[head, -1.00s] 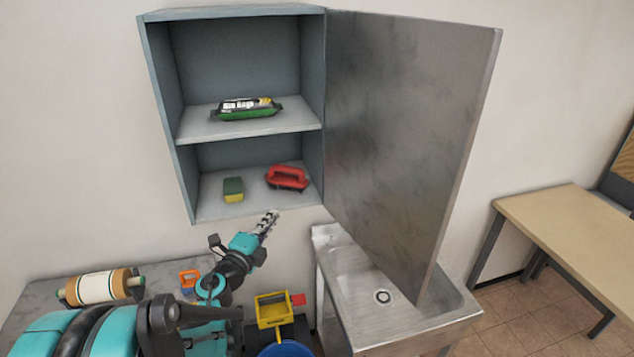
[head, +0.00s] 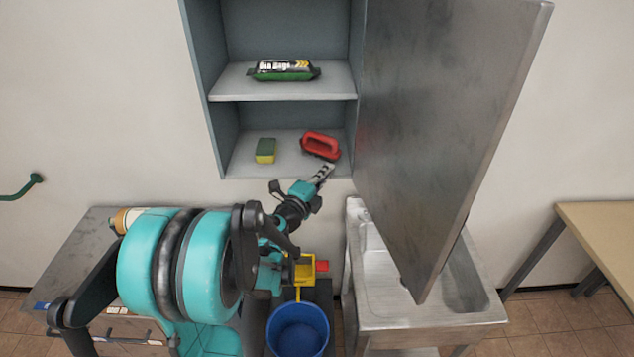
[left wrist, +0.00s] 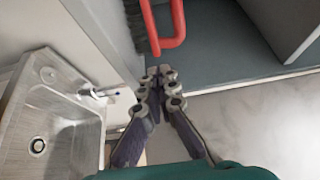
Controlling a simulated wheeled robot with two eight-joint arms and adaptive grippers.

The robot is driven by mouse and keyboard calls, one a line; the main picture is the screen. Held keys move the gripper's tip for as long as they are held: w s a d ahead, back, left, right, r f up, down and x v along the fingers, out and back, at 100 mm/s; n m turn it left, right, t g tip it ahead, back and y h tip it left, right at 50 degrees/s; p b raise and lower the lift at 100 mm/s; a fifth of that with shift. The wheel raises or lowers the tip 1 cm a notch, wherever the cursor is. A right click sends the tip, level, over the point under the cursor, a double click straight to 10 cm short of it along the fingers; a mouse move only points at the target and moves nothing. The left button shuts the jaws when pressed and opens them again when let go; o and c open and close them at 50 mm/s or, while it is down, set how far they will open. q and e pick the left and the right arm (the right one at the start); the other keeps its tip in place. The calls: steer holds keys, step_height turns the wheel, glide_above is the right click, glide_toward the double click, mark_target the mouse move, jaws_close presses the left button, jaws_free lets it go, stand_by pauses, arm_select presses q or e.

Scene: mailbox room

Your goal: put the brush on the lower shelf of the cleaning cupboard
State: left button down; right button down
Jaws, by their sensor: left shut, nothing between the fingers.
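The brush (head: 320,145), with a red handle and dark bristles, lies on the lower shelf (head: 290,147) of the open cleaning cupboard (head: 216,120), near its right wall. It also shows at the top of the left wrist view (left wrist: 160,28). My left gripper (head: 325,171) is shut and empty, just in front of the lower shelf's front edge and below the brush. In the left wrist view the fingertips (left wrist: 160,72) are together, close to the brush handle but apparently apart from it. My right gripper is not in view.
A green and yellow sponge (head: 265,150) is left of the brush. A bin bag pack (head: 284,70) lies on the upper shelf. The open metal door (head: 440,130) hangs over the sink (head: 430,310) on the right. A blue bucket (head: 298,328) stands below.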

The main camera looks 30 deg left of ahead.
mark_target(320, 153)
arm_select(q)
steer(key=w+a, duration=0.3)
steer(key=shift+w, duration=0.15)
steer(key=shift+a, duration=0.1)
steer(key=shift+w+a+b, duration=0.75)
steer(key=shift+w+a, duration=0.7)
steer(key=shift+s+d, duration=0.1)
